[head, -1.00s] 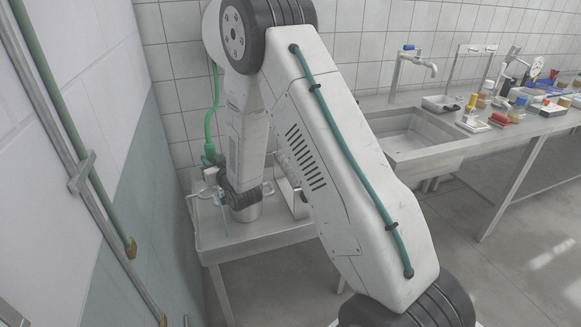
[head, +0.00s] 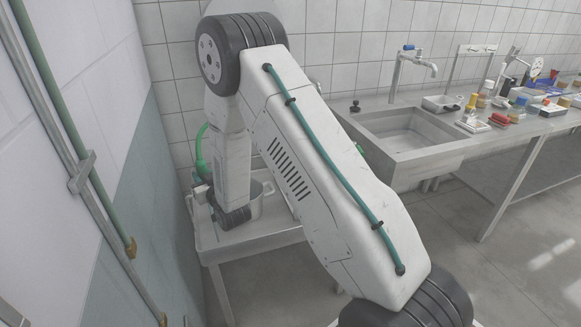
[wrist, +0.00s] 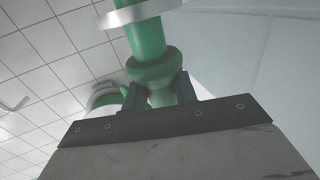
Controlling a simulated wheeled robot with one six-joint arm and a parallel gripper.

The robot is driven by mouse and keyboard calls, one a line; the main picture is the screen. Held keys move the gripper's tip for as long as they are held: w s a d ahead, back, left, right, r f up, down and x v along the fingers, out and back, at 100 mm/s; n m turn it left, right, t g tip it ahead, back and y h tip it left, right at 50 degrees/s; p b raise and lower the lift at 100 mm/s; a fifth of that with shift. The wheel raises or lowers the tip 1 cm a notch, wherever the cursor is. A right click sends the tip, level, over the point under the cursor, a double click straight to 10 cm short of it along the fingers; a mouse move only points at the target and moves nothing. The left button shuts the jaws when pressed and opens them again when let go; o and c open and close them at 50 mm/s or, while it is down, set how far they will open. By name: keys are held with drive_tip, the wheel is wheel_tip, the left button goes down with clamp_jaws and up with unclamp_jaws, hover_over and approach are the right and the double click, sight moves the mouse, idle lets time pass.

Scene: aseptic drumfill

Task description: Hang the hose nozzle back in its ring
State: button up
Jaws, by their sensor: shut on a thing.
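The green hose nozzle (wrist: 153,75) stands between the two fingers of my gripper (wrist: 159,95) in the wrist view. My gripper is shut on it just below its rounded collar. A pale metal ring (wrist: 140,13) crosses the green shaft near the top of the wrist view, and green shows above and below it. I cannot tell for certain whether it encircles the shaft. In the head view, a green hose (head: 200,150) curves down beside my forearm by the tiled wall. The nozzle and my fingertips are mostly hidden there behind my arm.
A metal pot (head: 256,203) stands on a low steel table (head: 250,240) beside my wrist. A steel sink (head: 405,135) and a bench with many small items lie to the right. Pipes (head: 85,170) run along the left wall. The floor at lower right is clear.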

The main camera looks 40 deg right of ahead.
wheel_tip(320, 180, down, 2)
drive_tip(key=shift+f, duration=0.25)
drive_tip(key=o, duration=1.1)
drive_tip(key=shift+s, duration=3.9)
